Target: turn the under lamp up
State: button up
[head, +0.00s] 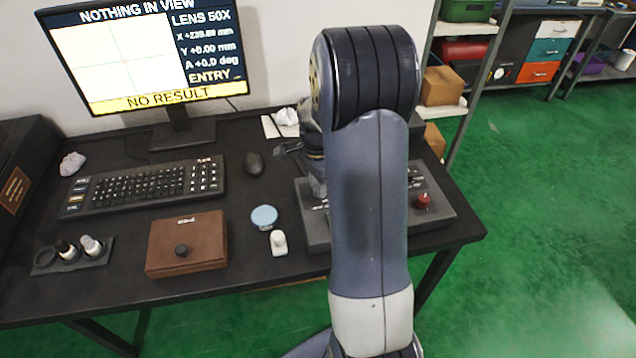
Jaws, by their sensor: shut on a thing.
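A dark grey control box (436,214) sits at the right of the desk. It has a red button (423,201) near its right end and small pale markings near its left edge. My arm crosses in front and hides the middle of the box. My gripper (318,185) shows only in part, left of my arm and low over the left part of the box. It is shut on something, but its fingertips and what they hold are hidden. I cannot make out the under lamp or its control. The monitor (130,50) reads "NOTHING IN VIEW" and "NO RESULT".
On the desk are a keyboard (145,187), a mouse (254,163), a brown case (187,243), a blue round tin (264,217), a small white object (278,242) and a bottle holder (73,262). Shelves (450,112) stand behind right. Green floor is clear at right.

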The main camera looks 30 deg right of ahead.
jog(key=o, duration=1)
jog(key=r, duration=0.7)
jog(key=r+p, duration=0.1)
jog(key=r, duration=0.2)
jog(key=shift+w+r, duration=0.25)
jog(key=shift+r, duration=0.15)
